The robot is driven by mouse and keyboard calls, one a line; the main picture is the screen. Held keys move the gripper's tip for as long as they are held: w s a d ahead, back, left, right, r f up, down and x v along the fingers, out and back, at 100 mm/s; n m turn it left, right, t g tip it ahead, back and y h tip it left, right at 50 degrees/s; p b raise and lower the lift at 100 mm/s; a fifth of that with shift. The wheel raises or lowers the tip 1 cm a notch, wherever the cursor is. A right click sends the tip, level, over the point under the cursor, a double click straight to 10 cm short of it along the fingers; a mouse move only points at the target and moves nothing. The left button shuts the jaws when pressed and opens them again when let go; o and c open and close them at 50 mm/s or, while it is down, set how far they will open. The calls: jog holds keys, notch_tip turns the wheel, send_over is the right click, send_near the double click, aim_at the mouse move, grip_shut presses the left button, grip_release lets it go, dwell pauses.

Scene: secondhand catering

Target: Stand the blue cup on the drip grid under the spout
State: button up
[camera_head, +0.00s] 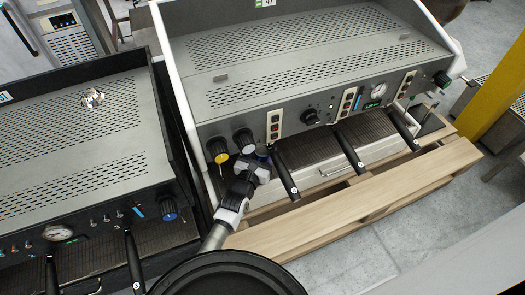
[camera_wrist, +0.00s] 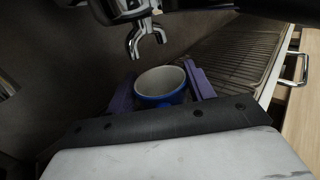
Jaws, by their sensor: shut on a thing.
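The blue cup (camera_wrist: 162,98), pale inside, is between the two purple fingers of my gripper (camera_wrist: 164,92) in the wrist view. The fingers are shut on its sides, and its open rim faces up. A double metal spout (camera_wrist: 146,38) shows just beyond and above the cup. The ribbed drip grid (camera_wrist: 232,52) lies to the right of the cup. I cannot tell whether the cup touches anything below. In the head view my gripper (camera_head: 262,158) is at the left end of the grey espresso machine (camera_head: 318,70), beside the left black handle (camera_head: 285,177); the cup is mostly hidden there.
Several black handles stick out of the machine's front, including a middle one (camera_head: 349,148). A wooden pallet (camera_head: 350,205) lies under the machine. A second, dark machine (camera_head: 80,160) stands to the left.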

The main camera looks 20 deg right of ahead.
jog(key=shift+f, duration=0.2)
jog(key=o, duration=1.1)
jog(key=shift+r, duration=0.35)
jog(key=v, duration=1.2)
jog(key=shift+f, duration=0.15)
